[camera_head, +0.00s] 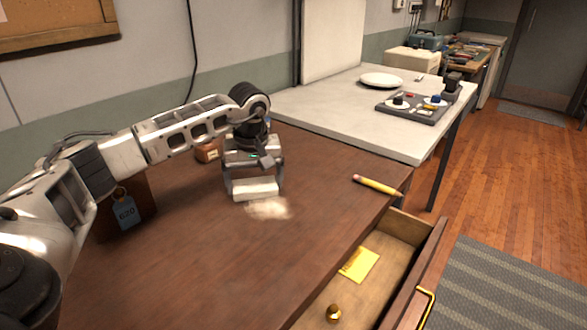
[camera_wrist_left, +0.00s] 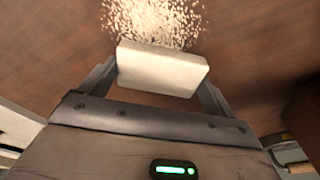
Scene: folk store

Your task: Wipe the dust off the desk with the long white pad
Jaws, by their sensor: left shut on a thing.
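The long white pad (camera_head: 254,189) is held between the fingers of my left gripper (camera_head: 253,187), low over the brown desk (camera_head: 200,265). The pad also shows in the left wrist view (camera_wrist_left: 163,68), gripped at its two ends. The pale dust patch (camera_head: 268,208) lies on the desk just in front of the pad; the left wrist view shows it as scattered grains (camera_wrist_left: 152,22) right beside the pad's edge. I cannot tell whether the pad touches the desk. My right gripper is not in view.
A yellow pencil (camera_head: 377,186) lies near the desk's right edge. A drawer (camera_head: 404,262) stands open with a yellow note (camera_head: 359,264) inside. A block with a blue 620 tag (camera_head: 124,211) and a small brown object (camera_head: 206,152) stand on the desk. A white table (camera_head: 330,118) is beyond.

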